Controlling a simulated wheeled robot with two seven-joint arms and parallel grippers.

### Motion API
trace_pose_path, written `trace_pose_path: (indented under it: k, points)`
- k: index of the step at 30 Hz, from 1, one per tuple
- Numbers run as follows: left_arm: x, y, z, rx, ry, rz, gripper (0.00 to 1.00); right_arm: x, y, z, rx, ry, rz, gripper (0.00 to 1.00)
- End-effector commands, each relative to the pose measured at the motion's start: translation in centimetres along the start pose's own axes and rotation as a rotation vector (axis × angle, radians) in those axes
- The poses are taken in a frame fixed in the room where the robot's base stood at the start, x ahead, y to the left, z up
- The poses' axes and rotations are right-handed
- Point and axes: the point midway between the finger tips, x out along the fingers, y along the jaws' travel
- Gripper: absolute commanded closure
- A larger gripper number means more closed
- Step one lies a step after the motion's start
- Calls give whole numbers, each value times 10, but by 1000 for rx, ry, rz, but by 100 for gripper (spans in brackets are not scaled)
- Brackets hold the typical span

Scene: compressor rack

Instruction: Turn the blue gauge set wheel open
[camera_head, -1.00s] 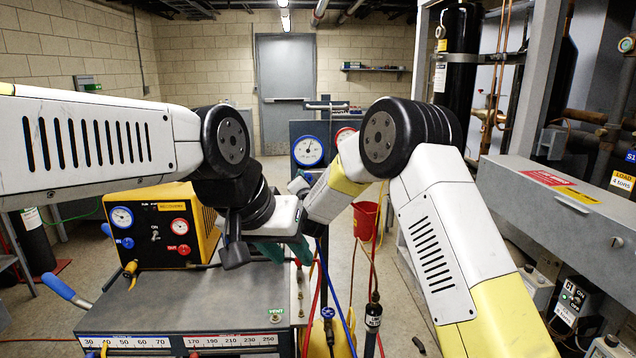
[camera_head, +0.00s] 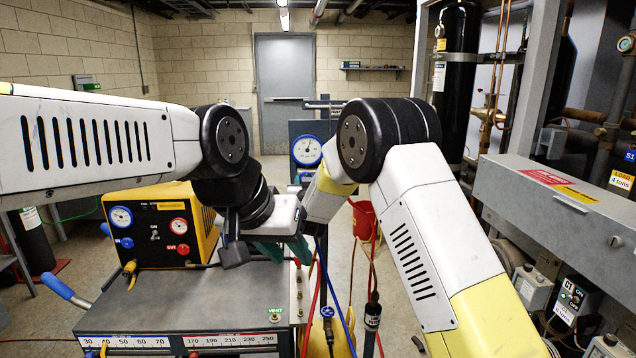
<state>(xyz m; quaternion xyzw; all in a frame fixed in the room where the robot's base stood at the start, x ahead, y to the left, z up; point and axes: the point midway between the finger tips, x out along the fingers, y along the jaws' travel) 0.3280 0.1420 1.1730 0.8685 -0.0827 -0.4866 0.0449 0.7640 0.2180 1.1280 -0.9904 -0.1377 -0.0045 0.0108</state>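The gauge set at the back centre shows its blue-rimmed gauge (camera_head: 307,151) on a dark panel. The blue wheel of this gauge set cannot be made out; my arms cover the area below the gauge. My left gripper (camera_head: 288,248) hangs at the end of my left arm, over the right rear part of the grey bench top. Its dark green fingers show only in part, and whether they are open or shut is unclear. My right arm folds down in front of the gauge panel, and its gripper is hidden.
A yellow recovery machine (camera_head: 160,228) with blue and red knobs stands on the grey bench (camera_head: 190,297). Red and blue hoses hang right of the bench. A red bucket (camera_head: 363,220) stands behind my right arm. A grey rack box (camera_head: 560,205) borders the right.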

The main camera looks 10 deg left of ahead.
Motion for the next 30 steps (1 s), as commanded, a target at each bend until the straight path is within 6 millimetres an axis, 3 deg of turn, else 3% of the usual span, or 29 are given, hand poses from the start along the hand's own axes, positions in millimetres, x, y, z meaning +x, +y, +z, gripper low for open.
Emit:
trace_pose_path:
  k: [9,23,24,27,30]
  points:
    - [0,0,0,0,0,0,64,-1,-1,2,-94,-4,-3,100]
    - [0,0,0,0,0,0,64,-1,-1,3,-105,-5,-3,100]
    - [0,0,0,0,0,0,64,-1,-1,3,-104,-5,-3,61]
    - [0,0,0,0,0,0,64,-1,-1,2,-104,-5,-3,43]
    - [0,0,0,0,0,0,64,0,0,2,-104,-3,-2,43]
